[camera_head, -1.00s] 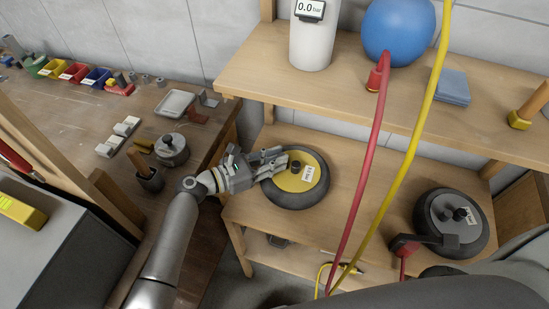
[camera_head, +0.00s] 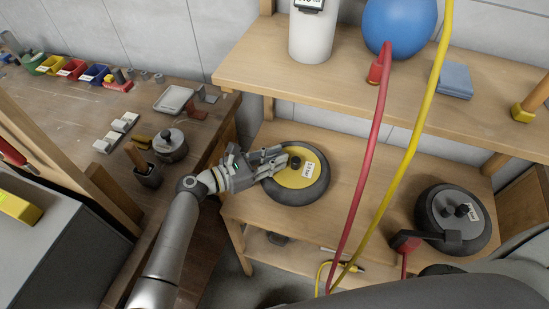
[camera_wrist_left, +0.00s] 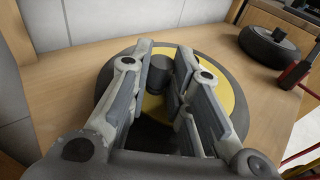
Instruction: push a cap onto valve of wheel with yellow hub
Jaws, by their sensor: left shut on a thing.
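The wheel with the yellow hub (camera_head: 310,185) lies flat on the wooden bench, with a black tyre, a white label and a dark central post (camera_head: 295,162). My left gripper (camera_head: 281,159) reaches over its left side, fingertips close to the post. In the left wrist view, the two fingers (camera_wrist_left: 168,62) flank the dark post (camera_wrist_left: 160,72) in the picture, with the yellow hub (camera_wrist_left: 228,92) behind. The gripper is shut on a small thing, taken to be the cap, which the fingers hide. The valve is also hidden, so I cannot tell whether the cap touches it.
A grey-hub wheel (camera_head: 452,215) lies at the right of the bench. Red (camera_head: 360,180) and yellow (camera_head: 421,120) hoses hang in front of the bench. A shelf (camera_head: 340,85) above holds a blue ball (camera_head: 400,27) and white cylinder (camera_head: 312,35). Bare bench lies between the wheels.

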